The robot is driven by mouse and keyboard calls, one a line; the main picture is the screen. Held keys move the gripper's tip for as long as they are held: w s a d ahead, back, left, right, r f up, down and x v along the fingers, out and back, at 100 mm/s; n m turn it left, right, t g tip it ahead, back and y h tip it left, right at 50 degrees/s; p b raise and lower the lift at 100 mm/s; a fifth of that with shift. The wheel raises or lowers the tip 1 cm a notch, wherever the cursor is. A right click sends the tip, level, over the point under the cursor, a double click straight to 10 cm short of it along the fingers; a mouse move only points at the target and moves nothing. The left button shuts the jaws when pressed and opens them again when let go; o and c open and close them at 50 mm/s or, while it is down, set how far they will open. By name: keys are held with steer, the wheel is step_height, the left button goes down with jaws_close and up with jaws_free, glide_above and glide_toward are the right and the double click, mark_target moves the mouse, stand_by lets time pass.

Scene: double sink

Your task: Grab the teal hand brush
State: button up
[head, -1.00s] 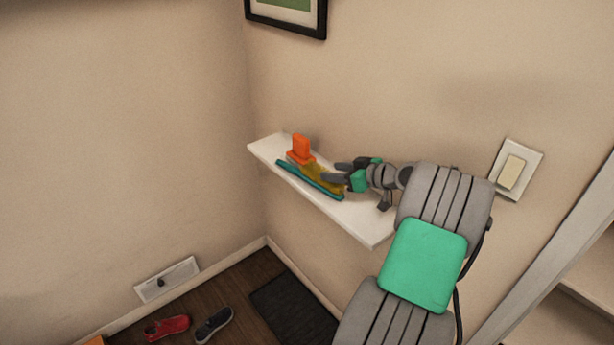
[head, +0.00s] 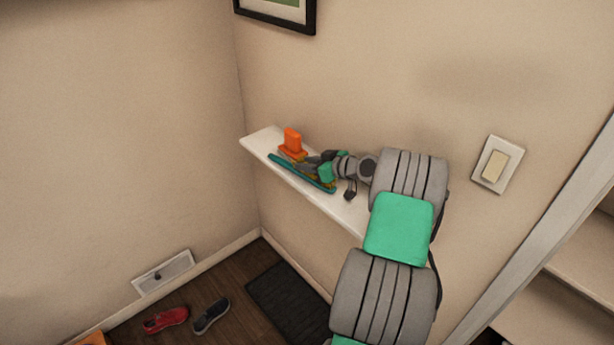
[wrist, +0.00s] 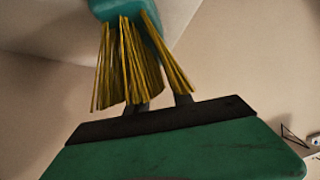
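The teal hand brush (head: 290,172) lies along the front edge of the white wall shelf, its yellow bristles partly covered by my gripper. In the wrist view, its teal body (wrist: 150,15) is at the top with yellow bristle clumps (wrist: 128,62) hanging below. My gripper (head: 312,164) is over the shelf at the brush's right part. In the wrist view, the dark fingers stand apart behind the bristles, with wall visible between them. The fingertips are hidden by the bristles, and I cannot tell whether they touch the brush.
An orange object (head: 292,142) stands on the shelf (head: 258,142) just behind the brush. The wall is close behind the shelf, with a light switch (head: 496,165) to the right. Shoes (head: 212,316) and a dark mat (head: 290,303) are on the floor below.

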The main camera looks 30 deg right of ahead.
jaws_close()
steer(key=shift+r, duration=0.2)
stand_by(0.4)
